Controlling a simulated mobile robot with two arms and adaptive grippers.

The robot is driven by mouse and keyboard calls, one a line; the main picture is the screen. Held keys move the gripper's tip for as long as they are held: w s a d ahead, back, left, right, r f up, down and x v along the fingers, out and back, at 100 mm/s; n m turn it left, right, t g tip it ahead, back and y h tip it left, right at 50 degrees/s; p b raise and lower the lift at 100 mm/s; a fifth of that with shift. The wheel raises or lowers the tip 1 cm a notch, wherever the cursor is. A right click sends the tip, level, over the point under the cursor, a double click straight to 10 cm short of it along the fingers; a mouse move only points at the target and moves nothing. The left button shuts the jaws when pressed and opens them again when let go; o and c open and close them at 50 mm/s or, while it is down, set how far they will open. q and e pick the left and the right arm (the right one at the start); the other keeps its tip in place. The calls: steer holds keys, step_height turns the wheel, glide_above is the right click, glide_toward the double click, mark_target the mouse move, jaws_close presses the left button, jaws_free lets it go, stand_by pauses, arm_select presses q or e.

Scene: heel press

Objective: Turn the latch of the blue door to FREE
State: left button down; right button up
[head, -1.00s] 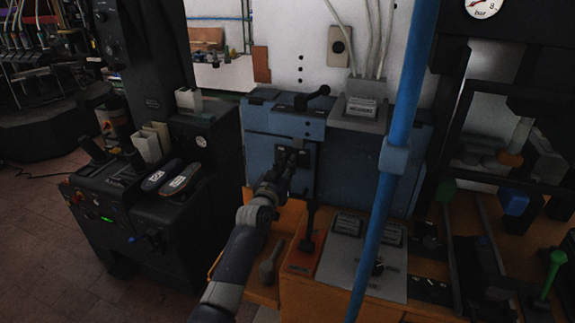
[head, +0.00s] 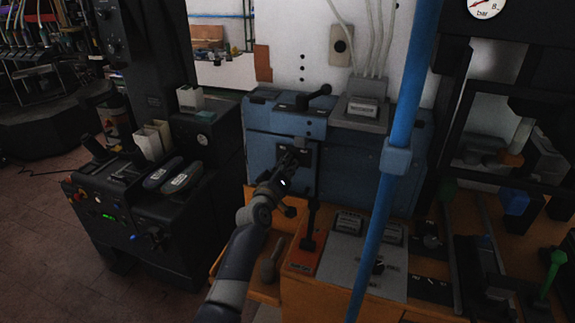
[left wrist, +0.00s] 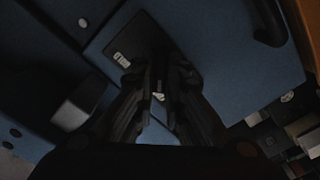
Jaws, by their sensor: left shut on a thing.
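The blue door (head: 267,150) is on the front of the blue cabinet in the middle of the head view. Its dark latch plate (head: 312,154) is partly hidden behind my left gripper (head: 291,158). In the left wrist view the door (left wrist: 215,50) fills much of the picture, with the dark plate (left wrist: 128,42) and a small pale label on it. My left gripper (left wrist: 158,88) is shut on the latch in front of the plate. The latch itself is mostly hidden between the fingers, so its setting cannot be read. My right gripper is not in view.
A blue upright pole (head: 385,185) stands right of the door. A black lever (head: 313,97) is on the cabinet top. An orange bench with a black-handled lever (head: 309,235) lies below. A black machine (head: 150,195) stands at left.

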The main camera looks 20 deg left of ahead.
arm_select(q)
steer(key=shift+f, duration=0.1)
stand_by(0.4)
steer(key=c, duration=1.7)
jaws_free()
steer(key=shift+o, duration=0.2)
steer(key=shift+s, duration=0.15)
steer(key=s, duration=1.1)
steer(key=shift+s+a, duration=0.2)
steer(key=shift+s, duration=0.15)
